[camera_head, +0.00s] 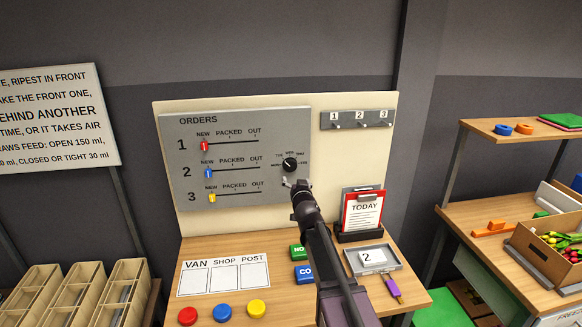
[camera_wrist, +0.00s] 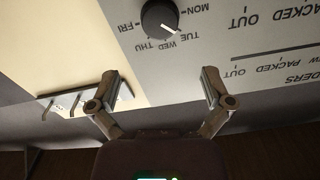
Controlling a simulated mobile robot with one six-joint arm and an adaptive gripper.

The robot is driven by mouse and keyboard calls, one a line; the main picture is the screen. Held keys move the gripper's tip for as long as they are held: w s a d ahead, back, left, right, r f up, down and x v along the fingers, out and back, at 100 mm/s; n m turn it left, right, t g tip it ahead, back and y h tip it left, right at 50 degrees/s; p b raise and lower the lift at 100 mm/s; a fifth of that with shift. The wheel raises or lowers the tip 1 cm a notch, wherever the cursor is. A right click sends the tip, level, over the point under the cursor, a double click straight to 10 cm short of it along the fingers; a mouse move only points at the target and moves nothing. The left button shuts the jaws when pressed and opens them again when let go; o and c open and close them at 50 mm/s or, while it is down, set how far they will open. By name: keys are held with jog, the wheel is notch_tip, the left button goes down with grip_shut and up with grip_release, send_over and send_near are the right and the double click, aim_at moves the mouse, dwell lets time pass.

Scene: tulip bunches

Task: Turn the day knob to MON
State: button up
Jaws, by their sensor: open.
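The day knob (camera_head: 290,164) is a round black dial on the right part of the grey ORDERS panel (camera_head: 235,120), with day labels around its upper side. In the wrist view, which is upside down, the knob (camera_wrist: 160,19) sits at the top, with MON, TUE, WED, THU and FRI around it. A pale mark on the knob points toward the TUE and WED labels; exactly which is hard to tell. My gripper (camera_head: 297,184) is just below the knob in the head view. In the wrist view my gripper (camera_wrist: 160,80) is open, its fingers apart and empty, not touching the knob.
Red, blue and yellow sliders (camera_head: 207,173) are left of the knob. A hook rail (camera_head: 357,119) is to the upper right. A red TODAY clipboard (camera_head: 363,209) stands right of my arm. Coloured buttons (camera_head: 222,312), green and blue blocks and a tray (camera_head: 375,259) are on the desk below.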

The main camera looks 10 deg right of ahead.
aim_at(291, 166)
jog(key=w, duration=1.1)
jog(key=shift+w, duration=0.1)
jog(key=c, duration=1)
